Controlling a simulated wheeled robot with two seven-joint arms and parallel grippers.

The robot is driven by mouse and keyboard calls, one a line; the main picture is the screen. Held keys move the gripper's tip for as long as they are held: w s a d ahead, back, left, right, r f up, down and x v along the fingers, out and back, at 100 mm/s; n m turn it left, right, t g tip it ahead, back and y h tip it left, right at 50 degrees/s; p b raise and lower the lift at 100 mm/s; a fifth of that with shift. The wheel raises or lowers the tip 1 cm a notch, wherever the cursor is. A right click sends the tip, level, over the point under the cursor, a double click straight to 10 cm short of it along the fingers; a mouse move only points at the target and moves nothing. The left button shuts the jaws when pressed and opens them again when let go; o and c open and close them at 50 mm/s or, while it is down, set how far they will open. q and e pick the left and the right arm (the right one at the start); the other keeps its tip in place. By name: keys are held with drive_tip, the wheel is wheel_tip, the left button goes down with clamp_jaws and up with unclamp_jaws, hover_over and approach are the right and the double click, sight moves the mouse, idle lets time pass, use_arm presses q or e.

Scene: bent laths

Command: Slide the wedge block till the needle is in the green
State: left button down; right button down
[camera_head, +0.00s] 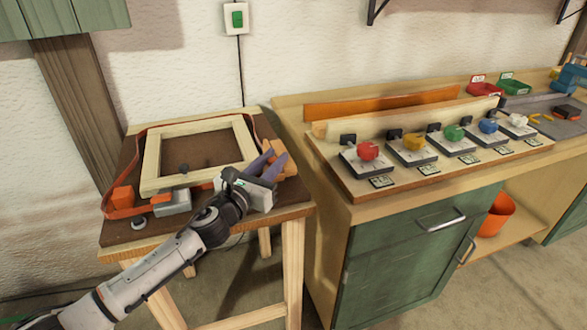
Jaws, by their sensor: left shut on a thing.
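A pale wooden frame (152,160) lies on the small table (113,236), with an orange strap (126,160) around it. My left gripper (269,161) reaches over the table's right side, its purple fingers at the frame's right corner. They are shut on a tan wooden block (283,164), which seems to be the wedge block; the fingers partly hide it. An orange block (122,197) and a grey block (176,202) sit at the frame's front left. A small round part (138,223) lies near the front edge. I cannot make out a needle or green zone. My right gripper is out of view.
A workbench (340,185) stands to the right, with a board of several coloured knobs, such as a red one (368,150). An orange lath (380,103) lies behind them. Red (481,90) and green (513,86) bins stand farther right. A gap separates table and bench.

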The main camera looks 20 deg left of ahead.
use_arm(q)
drive_tip(key=c, duration=1.6)
unclamp_jaws()
drive_tip(key=shift+o, duration=0.2)
drive_tip(key=s, duration=0.6)
drive_tip(key=s+a, duration=0.1)
drive_tip(key=s, duration=0.2)
drive_tip(key=shift+f, duration=0.1)
drive_tip(key=shift+s+a, duration=0.1)
drive_tip(key=shift+s, duration=0.55)
